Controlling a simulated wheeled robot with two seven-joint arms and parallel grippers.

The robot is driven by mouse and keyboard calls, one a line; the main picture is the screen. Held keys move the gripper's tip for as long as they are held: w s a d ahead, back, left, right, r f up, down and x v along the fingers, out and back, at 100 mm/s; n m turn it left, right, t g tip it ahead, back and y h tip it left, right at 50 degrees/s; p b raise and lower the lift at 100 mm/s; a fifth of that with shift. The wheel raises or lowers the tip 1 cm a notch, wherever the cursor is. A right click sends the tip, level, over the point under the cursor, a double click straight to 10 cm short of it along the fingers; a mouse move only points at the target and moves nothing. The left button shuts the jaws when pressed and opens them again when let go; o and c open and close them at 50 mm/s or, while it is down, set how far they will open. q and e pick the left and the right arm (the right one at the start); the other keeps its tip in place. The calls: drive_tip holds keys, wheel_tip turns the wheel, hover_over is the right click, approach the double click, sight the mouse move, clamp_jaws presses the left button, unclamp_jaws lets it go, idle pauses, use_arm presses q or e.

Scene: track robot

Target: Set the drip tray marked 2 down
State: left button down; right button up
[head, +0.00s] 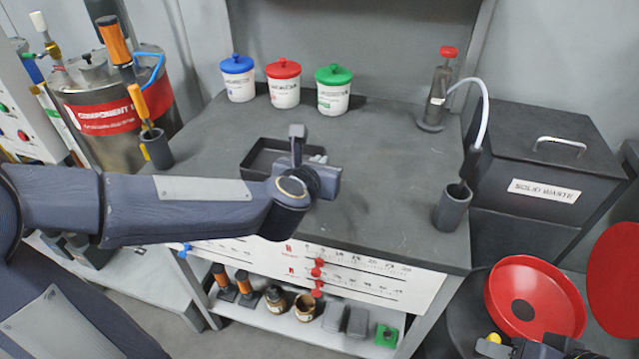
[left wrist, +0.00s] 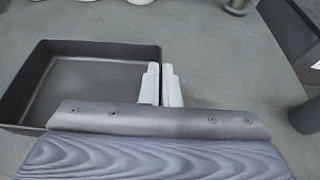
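The drip tray (head: 257,152) is a shallow dark grey rectangular tray over the middle of the grey bench top. No number shows on it. It fills the left of the left wrist view (left wrist: 90,85) and looks empty and about level. My left gripper (head: 298,140) is at the tray's right side. In the left wrist view its two pale fingers (left wrist: 161,85) are close together, one on each side of the tray's right wall, pinching it. I cannot tell whether the tray touches the bench. A dark part at the bottom right edge (head: 545,348) looks like my right gripper, mostly cut off.
Blue-lidded (head: 238,78), red-lidded (head: 283,84) and green-lidded (head: 333,90) tubs stand behind the tray. A dark holder (head: 453,210) and red-topped pump bottle (head: 437,95) stand to the right. Another holder (head: 157,148) is left. The bench (head: 385,170) is clear right of the tray.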

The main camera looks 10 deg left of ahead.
use_arm(q)
drive_tip(key=shift+w+a+f, duration=0.15)
drive_tip(key=shift+w+f, duration=0.85)
drive_tip(key=shift+f, duration=0.25)
drive_tip(key=shift+w+f+b, duration=0.2)
drive_tip(key=shift+f+b, duration=0.55)
drive_tip(key=shift+f, duration=0.95)
drive_tip(key=shift+f, duration=0.15)
drive_tip(key=c, duration=1.7)
unclamp_jaws()
